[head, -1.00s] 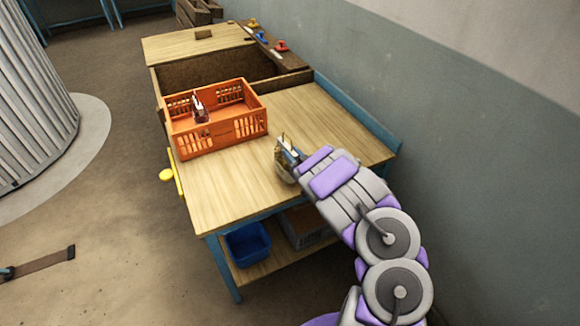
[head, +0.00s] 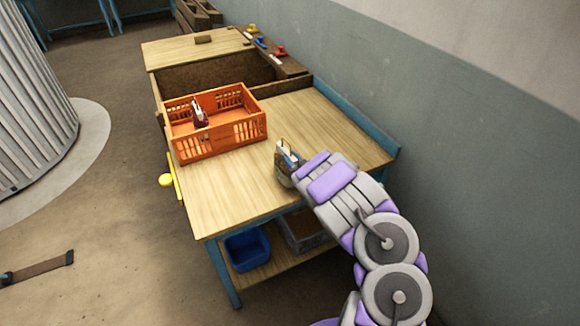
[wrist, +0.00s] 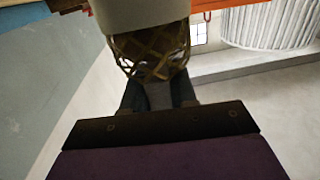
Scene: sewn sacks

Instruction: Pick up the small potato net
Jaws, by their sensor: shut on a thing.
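The small potato net (wrist: 150,50) has a brown mesh body and a pale beige band across its top edge in the wrist view. My gripper (wrist: 158,95) is shut on it, with the dark fingers at the mesh. In the head view my gripper (head: 288,162) is over the right part of the wooden table top, right of the orange crate. Only a small tan part of the net shows there; the rest is hidden by the gripper. I cannot tell whether the net touches the table.
An orange crate (head: 222,139) stands on the wooden table (head: 225,190), with a small red and white item (head: 199,114) in it. A blue bin (head: 247,249) is on the shelf below. The table's front left is clear. A wall runs along the right.

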